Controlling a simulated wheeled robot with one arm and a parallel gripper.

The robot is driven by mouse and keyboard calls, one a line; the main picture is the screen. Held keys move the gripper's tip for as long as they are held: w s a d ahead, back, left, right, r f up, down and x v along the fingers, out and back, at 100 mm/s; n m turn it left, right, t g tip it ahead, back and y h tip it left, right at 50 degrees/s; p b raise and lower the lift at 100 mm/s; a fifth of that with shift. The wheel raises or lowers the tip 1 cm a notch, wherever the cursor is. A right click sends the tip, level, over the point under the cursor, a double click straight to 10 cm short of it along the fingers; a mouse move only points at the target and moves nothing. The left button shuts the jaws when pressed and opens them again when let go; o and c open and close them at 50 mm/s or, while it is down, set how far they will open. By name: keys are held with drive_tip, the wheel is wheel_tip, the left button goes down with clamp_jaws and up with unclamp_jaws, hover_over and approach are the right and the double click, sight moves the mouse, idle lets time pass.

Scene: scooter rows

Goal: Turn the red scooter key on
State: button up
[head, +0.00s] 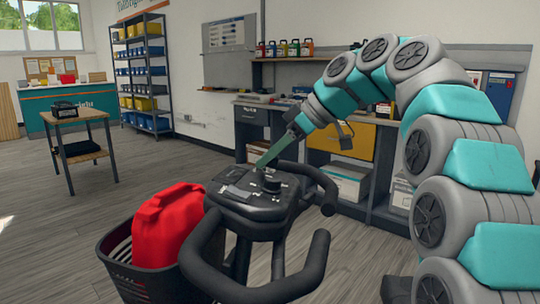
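A mobility scooter's black console (255,196) with looped black handlebars (312,262) stands right in front of me in the head view. A round black knob (271,184) stands up on the console. I cannot make out a key for certain; the fingertips cover the back part of the console. My gripper (261,165) points down and left at the console's back edge, its greenish finger ending close to the knob. Only one finger shows clearly, so I cannot tell whether it is open, touching or holding anything. The scooter's body colour is not visible.
A black basket (115,247) with a red container (166,226) is on the scooter's left. A workbench (250,112) with drawers runs behind. A small wooden table (87,117), a shelf rack (145,80) and a counter (70,103) stand farther left. Floor on the left is open.

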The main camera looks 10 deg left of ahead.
clamp_jaws()
drive_tip(key=shift+m+t, duration=0.3)
drive_tip(key=shift+m, duration=0.1)
drive_tip(key=shift+m+t+b, duration=0.35)
drive_tip(key=shift+m+t, duration=0.05)
drive_tip(key=shift+m, duration=0.2)
drive_tip(key=shift+m+t+h, duration=0.7)
drive_tip(key=shift+m+t, duration=0.4)
drive_tip(key=shift+m, duration=0.9)
drive_tip(key=shift+p, duration=0.3)
drive_tip(key=shift+w, duration=0.1)
drive_tip(key=shift+o, duration=1.8)
unclamp_jaws()
drive_tip(key=shift+d+r, duration=0.1)
